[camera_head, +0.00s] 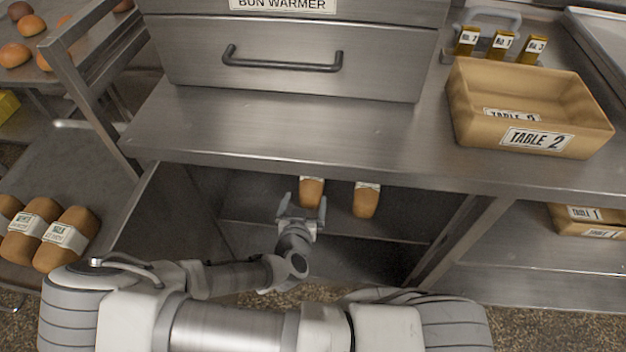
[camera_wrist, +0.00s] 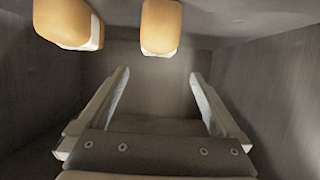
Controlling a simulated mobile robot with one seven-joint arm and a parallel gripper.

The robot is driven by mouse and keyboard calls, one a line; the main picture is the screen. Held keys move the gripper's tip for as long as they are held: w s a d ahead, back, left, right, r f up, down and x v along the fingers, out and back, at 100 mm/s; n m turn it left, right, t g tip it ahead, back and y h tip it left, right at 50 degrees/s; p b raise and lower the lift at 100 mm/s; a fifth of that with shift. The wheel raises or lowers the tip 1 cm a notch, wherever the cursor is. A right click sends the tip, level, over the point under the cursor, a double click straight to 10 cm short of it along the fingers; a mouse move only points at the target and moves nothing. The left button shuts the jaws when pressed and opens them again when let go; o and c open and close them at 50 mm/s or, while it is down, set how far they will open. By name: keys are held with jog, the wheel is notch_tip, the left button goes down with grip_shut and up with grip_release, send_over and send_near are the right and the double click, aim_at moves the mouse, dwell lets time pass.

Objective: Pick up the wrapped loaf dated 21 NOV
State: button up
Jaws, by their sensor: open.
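Two wrapped loaves stand in the open compartment under the counter, a left one (camera_head: 312,191) and a right one (camera_head: 366,200). Each is golden brown with a pale band; no date is readable. My gripper (camera_head: 302,206) is open and empty, just in front of the left loaf. In the wrist view, which seems upside down, that loaf (camera_wrist: 160,27) lies straight beyond my open fingers (camera_wrist: 158,74), apart from them. The other loaf (camera_wrist: 66,22) is at upper left there. The loaves' tops are partly hidden by the counter edge in the head view.
The compartment's side walls and the counter (camera_head: 300,135) above enclose my gripper. More wrapped loaves (camera_head: 66,240) lie on a surface at left. A bun warmer (camera_head: 290,62) and a TABLE 2 tray (camera_head: 470,125) stand on the counter. TABLE 1 trays (camera_head: 590,222) sit below right.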

aim_at(311, 179)
jog(key=b+x, duration=0.3)
jog(key=x, duration=0.6)
jog(key=shift+w+f, duration=0.1)
jog(key=b+x, duration=0.1)
jog(key=x, duration=0.1)
jog(key=f+b+x, duration=0.1)
jog(key=b+x, duration=0.1)
jog(key=shift+d+f, duration=0.1)
jog(key=shift+d, duration=0.1)
jog(key=shift+w, duration=0.3)
jog(key=c, duration=1.3)
jog(key=shift+c, duration=0.5)
jog(key=shift+r, duration=0.2)
